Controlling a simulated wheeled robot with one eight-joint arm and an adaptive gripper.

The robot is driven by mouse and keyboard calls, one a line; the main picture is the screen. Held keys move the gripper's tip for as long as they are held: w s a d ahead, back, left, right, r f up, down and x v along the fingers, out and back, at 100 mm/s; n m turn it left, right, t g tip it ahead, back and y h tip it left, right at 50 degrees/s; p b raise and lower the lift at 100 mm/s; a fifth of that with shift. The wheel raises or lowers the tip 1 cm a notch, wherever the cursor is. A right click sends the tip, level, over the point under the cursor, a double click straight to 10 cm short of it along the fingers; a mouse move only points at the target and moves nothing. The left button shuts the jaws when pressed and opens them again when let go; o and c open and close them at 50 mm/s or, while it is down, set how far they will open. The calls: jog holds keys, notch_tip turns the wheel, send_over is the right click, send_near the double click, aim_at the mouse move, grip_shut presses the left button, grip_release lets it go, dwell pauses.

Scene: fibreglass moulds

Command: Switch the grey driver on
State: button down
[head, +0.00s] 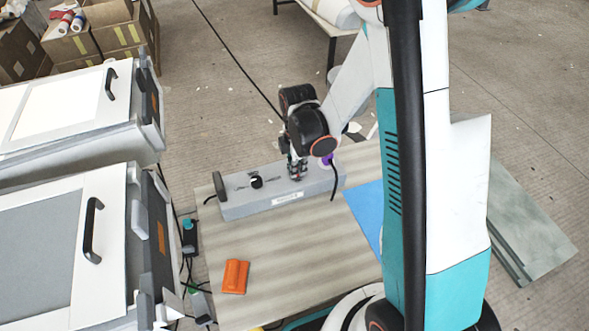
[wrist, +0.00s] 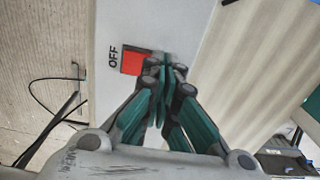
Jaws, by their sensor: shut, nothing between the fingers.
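The grey driver (head: 235,208) is a long grey box lying on the table, with a black knob (head: 256,182) and dark markings on its top. In the wrist view, its pale grey face (wrist: 190,25) carries a red switch (wrist: 134,61) with the word OFF beside it. My gripper (head: 297,174) is shut and empty over the right part of the box. In the wrist view, the shut fingertips (wrist: 165,72) are right beside the red switch and cover its right edge. I cannot tell whether they touch it.
The wood-grain table (head: 310,245) holds an orange object (head: 235,276) at the front and a blue sheet (head: 367,210) at the right. White cabinets with black handles (head: 92,230) stand to the left. Cables lie between them and the table. The table's middle is clear.

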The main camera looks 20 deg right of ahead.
jog(key=shift+f, duration=0.15)
jog(key=shift+r+p, duration=2.2)
jog(key=shift+r, duration=1.35)
jog(key=shift+r, duration=0.1)
jog(key=s+r+m+t, duration=0.3)
jog(key=s+r+m, duration=0.4)
jog(key=r+m, duration=0.2)
jog(key=s+r+m+t, duration=0.4)
jog(key=s+r+m, duration=0.4)
jog(key=r, duration=0.5)
jog(key=shift+r+m, duration=0.25)
jog(key=shift+m, duration=0.25)
